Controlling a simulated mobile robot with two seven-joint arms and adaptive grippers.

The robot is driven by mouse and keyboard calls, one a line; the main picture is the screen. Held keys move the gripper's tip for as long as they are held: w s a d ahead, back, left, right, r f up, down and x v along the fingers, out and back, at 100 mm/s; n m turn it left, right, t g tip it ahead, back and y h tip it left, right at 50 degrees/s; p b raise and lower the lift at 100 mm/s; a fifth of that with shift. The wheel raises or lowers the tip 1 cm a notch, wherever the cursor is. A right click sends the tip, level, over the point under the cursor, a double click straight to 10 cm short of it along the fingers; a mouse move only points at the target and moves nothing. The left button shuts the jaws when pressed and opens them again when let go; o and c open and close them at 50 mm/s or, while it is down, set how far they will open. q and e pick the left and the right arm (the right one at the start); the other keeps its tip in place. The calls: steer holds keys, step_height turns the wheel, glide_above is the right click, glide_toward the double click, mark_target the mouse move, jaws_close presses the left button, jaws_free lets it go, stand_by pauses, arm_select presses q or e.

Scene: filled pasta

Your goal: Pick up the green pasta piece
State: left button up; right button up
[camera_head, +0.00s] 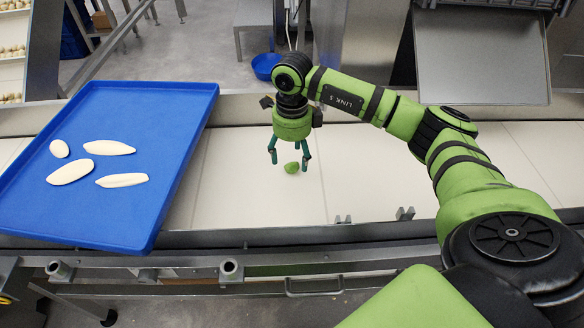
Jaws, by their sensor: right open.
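The green pasta piece (291,168) lies on the white conveyor belt, near the middle of the view. It is small and rounded. My right gripper (289,160) points down over it from above, with its two teal fingers apart. The piece shows between and slightly below the fingertips, and I cannot tell whether either finger touches it. My right arm reaches in from the right. My left gripper is not in view.
A blue tray (190,100) with several pale dough pieces (110,147) rests tilted across the belt at the left. The belt (375,165) is clear to the right of the gripper. A metal rail (330,234) runs along the near edge. A blue bowl (266,66) stands on the floor behind.

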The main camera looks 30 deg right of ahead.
mark_target(292, 164)
steer(key=shift+f, duration=1.6)
steer(key=c, duration=0.9)
steer(key=shift+r, duration=0.15)
